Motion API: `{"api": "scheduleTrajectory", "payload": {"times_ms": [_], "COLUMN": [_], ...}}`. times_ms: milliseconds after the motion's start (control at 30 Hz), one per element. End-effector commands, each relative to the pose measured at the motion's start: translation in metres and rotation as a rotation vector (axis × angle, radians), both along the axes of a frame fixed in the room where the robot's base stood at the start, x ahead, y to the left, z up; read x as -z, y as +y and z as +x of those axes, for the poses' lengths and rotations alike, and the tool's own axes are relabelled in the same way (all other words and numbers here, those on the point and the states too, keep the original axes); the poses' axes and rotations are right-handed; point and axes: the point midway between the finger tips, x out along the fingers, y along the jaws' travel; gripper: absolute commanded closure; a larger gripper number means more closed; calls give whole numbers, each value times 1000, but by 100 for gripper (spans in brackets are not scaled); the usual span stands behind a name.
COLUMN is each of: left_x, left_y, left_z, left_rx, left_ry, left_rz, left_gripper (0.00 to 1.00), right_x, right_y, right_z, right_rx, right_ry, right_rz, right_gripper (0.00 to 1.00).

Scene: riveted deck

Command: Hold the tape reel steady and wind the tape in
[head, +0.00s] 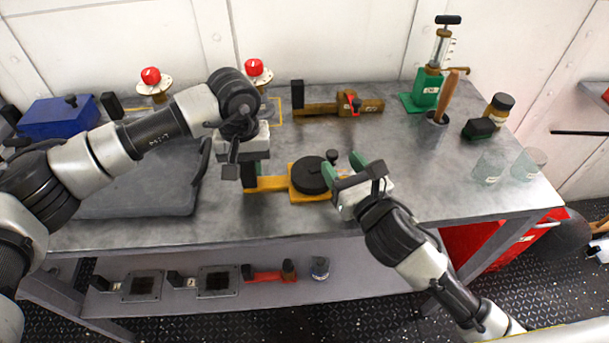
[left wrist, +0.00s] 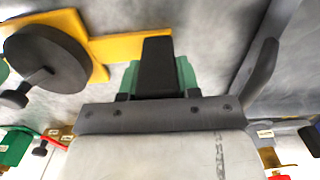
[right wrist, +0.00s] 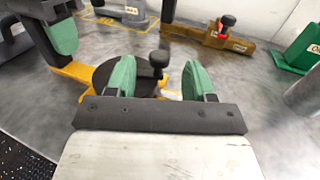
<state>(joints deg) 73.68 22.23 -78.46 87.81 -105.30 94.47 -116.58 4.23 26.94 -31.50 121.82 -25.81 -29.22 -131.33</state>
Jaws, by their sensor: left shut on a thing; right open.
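The tape reel has a yellow frame (head: 266,184), a black disc (head: 312,175) with a small crank knob (head: 332,156), and a black grip (left wrist: 157,65) at its left end. It lies on the grey metal bench. My left gripper (head: 249,170) is shut on the black grip, its green fingers on either side of it in the left wrist view. My right gripper (head: 343,168) is open at the right side of the disc. In the right wrist view the knob (right wrist: 158,59) appears between its green fingers (right wrist: 160,80), and I see no grip on it.
Another brown-yellow tool (head: 330,107) lies at the back. A green pump (head: 427,88), a wooden handle (head: 448,95) and glass jars (head: 490,165) stand right.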

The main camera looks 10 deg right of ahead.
Motion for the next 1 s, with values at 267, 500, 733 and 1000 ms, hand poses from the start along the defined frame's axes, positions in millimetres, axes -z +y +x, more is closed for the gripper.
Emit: {"api": "scheduleTrajectory", "payload": {"times_ms": [267, 500, 733, 1000], "left_x": [-1, -1, -1, -1], "left_y": [0, 0, 0, 0], "left_z": [0, 0, 0, 0], "left_rx": [-1, -1, -2, -2], "left_ry": [-1, -1, -1, -1], "left_rz": [-1, -1, -1, 0], "left_gripper": [100, 100, 100, 100], "right_x": [-1, -1, -1, -1], "right_y": [11, 15, 15, 15], "right_z": [31, 40, 41, 40], "right_rx": [-1, -2, -2, -2], "right_ry": [-3, -2, -1, -1], "right_rz": [0, 0, -1, -1], "right_gripper": [47, 47, 47, 87]}}
